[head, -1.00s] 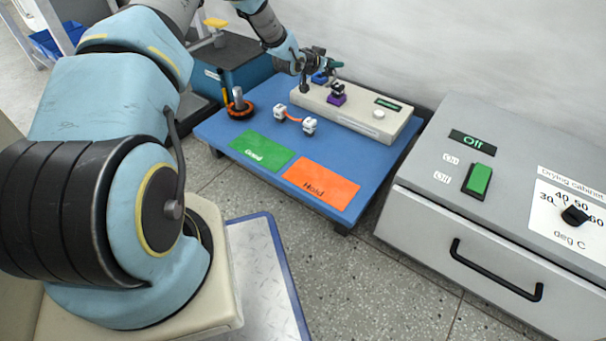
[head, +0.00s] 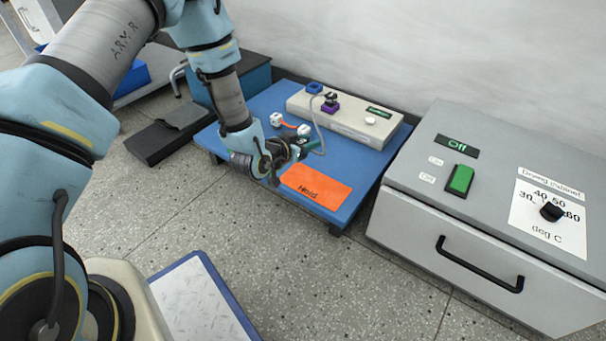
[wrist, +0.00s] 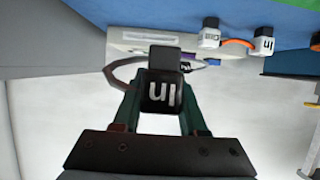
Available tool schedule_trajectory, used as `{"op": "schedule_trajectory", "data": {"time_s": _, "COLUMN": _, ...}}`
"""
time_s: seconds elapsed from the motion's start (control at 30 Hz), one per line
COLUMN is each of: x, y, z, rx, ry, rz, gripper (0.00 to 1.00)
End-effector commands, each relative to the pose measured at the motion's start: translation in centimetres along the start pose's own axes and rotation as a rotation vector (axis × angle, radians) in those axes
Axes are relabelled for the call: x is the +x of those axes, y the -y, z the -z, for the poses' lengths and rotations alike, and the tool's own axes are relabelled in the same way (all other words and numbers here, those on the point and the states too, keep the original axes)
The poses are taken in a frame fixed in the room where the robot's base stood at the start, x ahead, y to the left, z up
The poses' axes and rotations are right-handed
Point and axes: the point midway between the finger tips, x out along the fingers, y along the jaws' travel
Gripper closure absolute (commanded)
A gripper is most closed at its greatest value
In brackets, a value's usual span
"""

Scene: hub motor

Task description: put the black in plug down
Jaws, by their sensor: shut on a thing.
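My gripper (wrist: 161,118) is shut on the black in plug (wrist: 162,92), whose white "in" letters face the wrist camera. In the head view my gripper (head: 301,146) is over the front part of the blue table, near the orange Hold mat (head: 318,187). The plug itself is hard to make out there. A grey cable (head: 317,122) loops from the tester (head: 345,122) towards my gripper. The blue socket (head: 314,88) on the tester looks empty. Another black plug (head: 331,98) sits in the purple socket (head: 330,108). The green Good mat is hidden behind my arm.
Two white connectors (head: 276,119) (head: 304,131), joined by an orange wire, lie on the blue table (head: 262,103) close behind my gripper. The grey drying cabinet (head: 440,205), reading Off, stands at the right. The table's front right strip is bare.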

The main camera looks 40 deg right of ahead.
Motion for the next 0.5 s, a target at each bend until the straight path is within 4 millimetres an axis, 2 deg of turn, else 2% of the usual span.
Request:
{"op": "schedule_trajectory", "data": {"time_s": 0.03, "x": 0.6, "y": 0.0, "z": -1.4, "rx": 0.000, "ry": 0.001, "rz": 0.000, "gripper": 1.00}}
{"op": "schedule_trajectory", "data": {"time_s": 0.1, "x": 1.2, "y": 0.0, "z": -2.8, "rx": 0.000, "ry": 0.002, "rz": -0.001, "gripper": 1.00}}
{"op": "schedule_trajectory", "data": {"time_s": 0.2, "x": 1.8, "y": 0.0, "z": -4.1, "rx": 0.000, "ry": 0.001, "rz": -0.001, "gripper": 1.00}}
{"op": "schedule_trajectory", "data": {"time_s": 0.37, "x": 2.3, "y": 0.1, "z": -5.3, "rx": 0.000, "ry": -0.001, "rz": 0.000, "gripper": 1.00}}
{"op": "schedule_trajectory", "data": {"time_s": 0.5, "x": 3.2, "y": 0.1, "z": -7.3, "rx": 0.000, "ry": 0.001, "rz": 0.000, "gripper": 1.00}}
